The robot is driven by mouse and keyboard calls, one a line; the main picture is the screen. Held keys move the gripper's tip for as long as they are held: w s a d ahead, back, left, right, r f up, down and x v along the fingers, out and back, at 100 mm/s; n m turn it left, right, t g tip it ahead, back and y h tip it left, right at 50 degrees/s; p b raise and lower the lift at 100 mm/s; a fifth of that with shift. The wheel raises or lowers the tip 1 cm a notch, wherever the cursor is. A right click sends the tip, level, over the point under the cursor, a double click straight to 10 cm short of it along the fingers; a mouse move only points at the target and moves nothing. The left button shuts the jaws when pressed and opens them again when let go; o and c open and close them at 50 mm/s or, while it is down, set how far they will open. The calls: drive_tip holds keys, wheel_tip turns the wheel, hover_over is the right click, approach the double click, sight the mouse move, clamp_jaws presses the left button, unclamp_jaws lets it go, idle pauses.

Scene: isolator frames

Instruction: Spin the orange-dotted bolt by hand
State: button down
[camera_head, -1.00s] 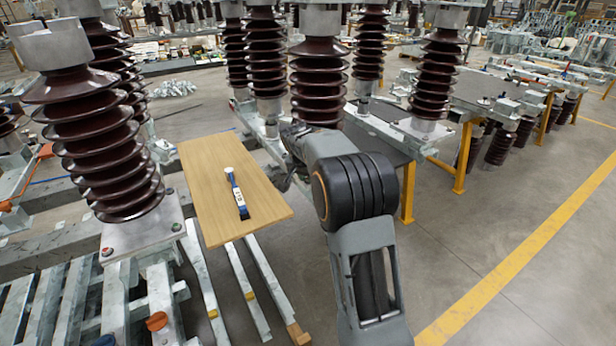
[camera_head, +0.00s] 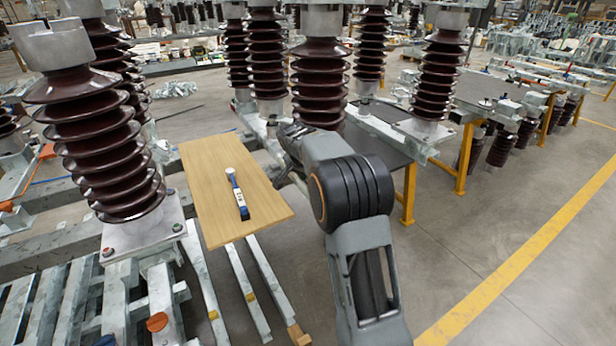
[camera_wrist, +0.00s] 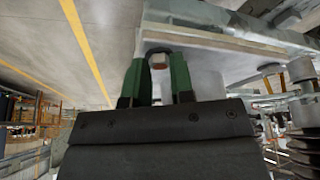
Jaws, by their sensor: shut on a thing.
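In the wrist view, the green fingers of my gripper (camera_wrist: 158,66) stand on both sides of a bolt (camera_wrist: 158,60) with an orange-brown end face. The gripper is shut on this bolt. The bolt sits at the edge of a pale metal plate (camera_wrist: 225,40). In the head view my arm reaches toward the metal frame behind the wooden board, and my gripper is hidden there.
A wooden board (camera_head: 205,185) carries a blue-and-white tool (camera_head: 237,195) left of my arm. Brown ribbed insulators (camera_head: 320,80) stand behind and to the left. A yellow-legged table (camera_head: 409,190) is close on the right. Open floor (camera_head: 480,240) lies farther right.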

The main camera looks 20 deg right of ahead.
idle(0.4)
drive_tip(key=c, duration=1)
unclamp_jaws()
drive_tip(key=shift+r, duration=0.1)
drive_tip(key=p+v, duration=0.1)
drive_tip(key=v, duration=1.2)
drive_tip(key=shift+s+a+r, duration=0.1)
drive_tip(key=shift+a+r, duration=0.15)
